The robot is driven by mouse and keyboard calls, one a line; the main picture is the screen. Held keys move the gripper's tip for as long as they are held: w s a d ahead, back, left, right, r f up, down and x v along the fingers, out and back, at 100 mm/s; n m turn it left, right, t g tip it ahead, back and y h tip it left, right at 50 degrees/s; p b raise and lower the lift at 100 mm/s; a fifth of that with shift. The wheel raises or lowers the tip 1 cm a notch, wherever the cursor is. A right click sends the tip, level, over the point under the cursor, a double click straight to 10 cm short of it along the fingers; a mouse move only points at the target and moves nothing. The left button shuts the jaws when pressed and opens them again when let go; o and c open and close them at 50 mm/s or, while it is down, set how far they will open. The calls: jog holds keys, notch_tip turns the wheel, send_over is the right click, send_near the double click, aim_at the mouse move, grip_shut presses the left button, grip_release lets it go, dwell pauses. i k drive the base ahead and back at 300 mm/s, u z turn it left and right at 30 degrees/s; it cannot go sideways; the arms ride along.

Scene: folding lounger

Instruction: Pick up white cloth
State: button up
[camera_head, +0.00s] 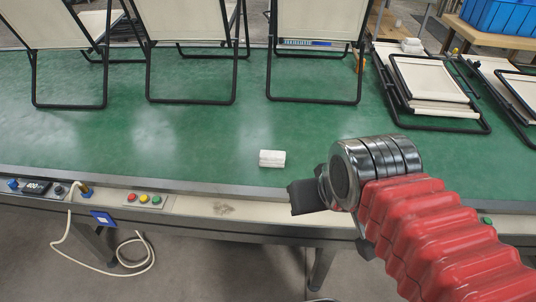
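A small folded white cloth (272,158) lies on the green work surface (190,150), close to its front edge. My gripper (303,197) shows as a dark end piece on a metal wrist, in front of the cloth and a little to its right. It looks apart from the cloth. Its fingers cannot be made out separately, so its opening is unclear. A second small white folded item (411,45) lies at the back right, by a folded lounger.
Several upright cream loungers (315,20) with black frames stand along the back. Folded loungers (430,80) lie at right. A control panel with coloured buttons (144,199) is on the front edge, with a hanging cable (125,262). The surface around the cloth is clear.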

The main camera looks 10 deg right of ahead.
aim_at(273, 159)
jog(key=u, duration=0.05)
jog(key=i, duration=0.35)
jog(key=z, duration=0.05)
jog(key=k, duration=0.5)
jog(key=u, duration=0.4)
jog(key=i, duration=0.6)
jog(key=u, duration=0.3)
